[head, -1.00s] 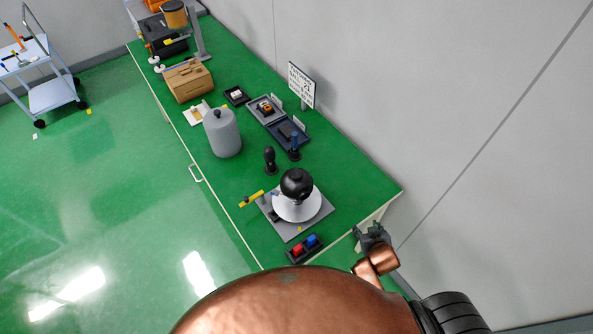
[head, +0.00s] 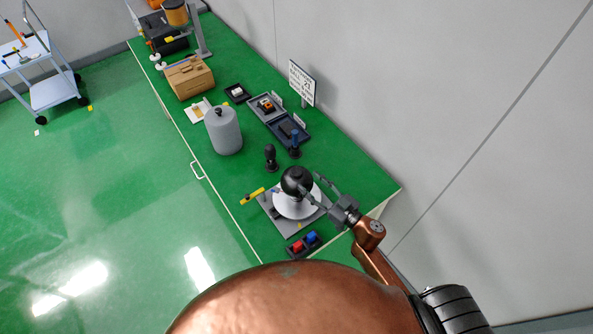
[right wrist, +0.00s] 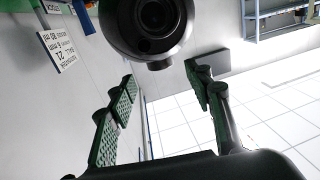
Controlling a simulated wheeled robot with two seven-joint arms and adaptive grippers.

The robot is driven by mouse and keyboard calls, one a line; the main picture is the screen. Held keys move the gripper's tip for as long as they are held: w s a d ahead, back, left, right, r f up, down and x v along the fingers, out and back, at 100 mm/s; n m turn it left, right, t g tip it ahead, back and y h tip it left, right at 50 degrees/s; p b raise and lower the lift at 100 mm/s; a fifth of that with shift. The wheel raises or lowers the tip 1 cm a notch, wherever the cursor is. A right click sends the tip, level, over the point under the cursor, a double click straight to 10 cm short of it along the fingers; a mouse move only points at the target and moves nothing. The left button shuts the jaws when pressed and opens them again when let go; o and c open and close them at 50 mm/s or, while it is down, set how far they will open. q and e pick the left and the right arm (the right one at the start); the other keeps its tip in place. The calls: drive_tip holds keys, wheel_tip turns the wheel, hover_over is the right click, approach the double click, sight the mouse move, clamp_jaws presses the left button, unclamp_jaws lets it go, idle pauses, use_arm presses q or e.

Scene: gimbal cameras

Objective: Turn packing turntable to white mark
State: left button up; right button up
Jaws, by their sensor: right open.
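The packing turntable is a white disc (head: 290,208) on a grey square plate (head: 284,229) near the table's close end. A black round gimbal camera (head: 296,180) sits on top of it; its lens shows in the right wrist view (right wrist: 152,20). My right gripper (head: 312,184) is open at the camera's right side, its fingers reaching toward the ball. In the right wrist view my right gripper (right wrist: 160,72) has both green-padded fingers apart, with the black camera beyond the tips. Contact cannot be told. I cannot make out a white mark. My left gripper is not in view.
A tray with red and blue pieces (head: 304,244) lies close to the plate. A yellow-handled tool (head: 253,195) lies left of it. A black stand (head: 270,158), a grey canister (head: 223,131) and dark trays (head: 288,130) stand farther along. The wall borders the table's right side.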

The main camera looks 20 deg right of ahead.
sight(301, 175)
drive_tip(key=x, duration=0.7)
drive_tip(key=shift+w+a+p, duration=0.2)
drive_tip(key=shift+w+p, duration=0.05)
drive_tip(key=shift+p, duration=0.1)
drive_tip(key=shift+c, duration=0.3)
clamp_jaws()
